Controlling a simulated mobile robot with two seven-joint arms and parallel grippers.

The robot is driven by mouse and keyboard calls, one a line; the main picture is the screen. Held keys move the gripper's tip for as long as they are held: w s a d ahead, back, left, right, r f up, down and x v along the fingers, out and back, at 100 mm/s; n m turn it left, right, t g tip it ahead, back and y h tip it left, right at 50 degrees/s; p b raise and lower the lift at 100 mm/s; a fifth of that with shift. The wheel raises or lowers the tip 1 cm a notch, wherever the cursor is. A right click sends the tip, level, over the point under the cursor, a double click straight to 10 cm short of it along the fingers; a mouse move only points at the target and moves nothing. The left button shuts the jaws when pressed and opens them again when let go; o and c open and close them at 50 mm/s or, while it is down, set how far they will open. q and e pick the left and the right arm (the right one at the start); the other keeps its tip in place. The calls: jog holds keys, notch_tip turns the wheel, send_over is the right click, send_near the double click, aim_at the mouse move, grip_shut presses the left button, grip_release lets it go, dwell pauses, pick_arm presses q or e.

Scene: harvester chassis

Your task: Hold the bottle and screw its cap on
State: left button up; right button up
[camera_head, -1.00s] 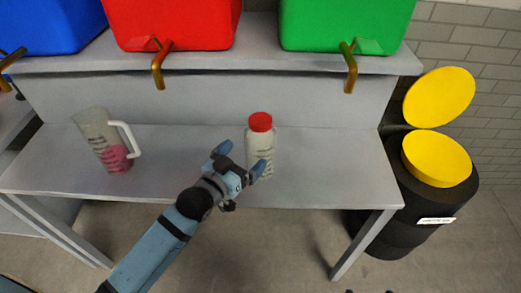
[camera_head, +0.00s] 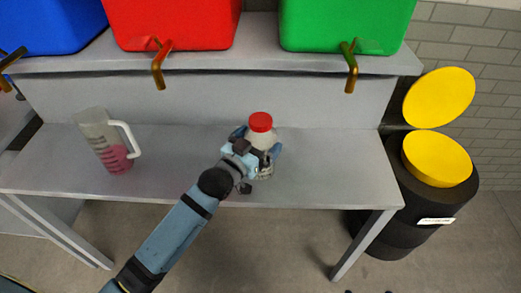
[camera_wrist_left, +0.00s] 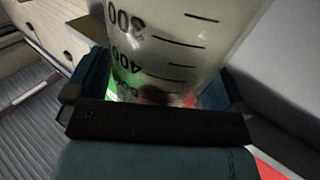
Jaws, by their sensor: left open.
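A whitish bottle (camera_head: 264,139) with dark scale marks stands upright on the grey table, and a red cap (camera_head: 260,122) sits on its top. I cannot tell how tight the cap is. My left gripper (camera_head: 257,145) is open, with its fingers on either side of the bottle's body below the cap. In the left wrist view the bottle (camera_wrist_left: 170,45) fills the space between the fingers, and its scale numbers show. The gripper hides part of the bottle's lower body in the head view. My right gripper is not in view.
A measuring jug (camera_head: 105,140) with pink liquid stands on the table (camera_head: 330,165) to the left. Blue, red (camera_head: 175,22) and green (camera_head: 345,22) tanks with taps sit on the shelf above. A black barrel (camera_head: 425,205) with yellow lids stands right. The table right of the bottle is clear.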

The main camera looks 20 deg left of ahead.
pick_arm(q)
jog(key=shift+c, duration=0.5)
jog(key=c, duration=0.7)
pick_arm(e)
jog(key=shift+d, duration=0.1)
pick_arm(q)
notch_tip(320, 180, up, 20)
jog(key=p, duration=0.2)
jog(key=shift+p, duration=0.4)
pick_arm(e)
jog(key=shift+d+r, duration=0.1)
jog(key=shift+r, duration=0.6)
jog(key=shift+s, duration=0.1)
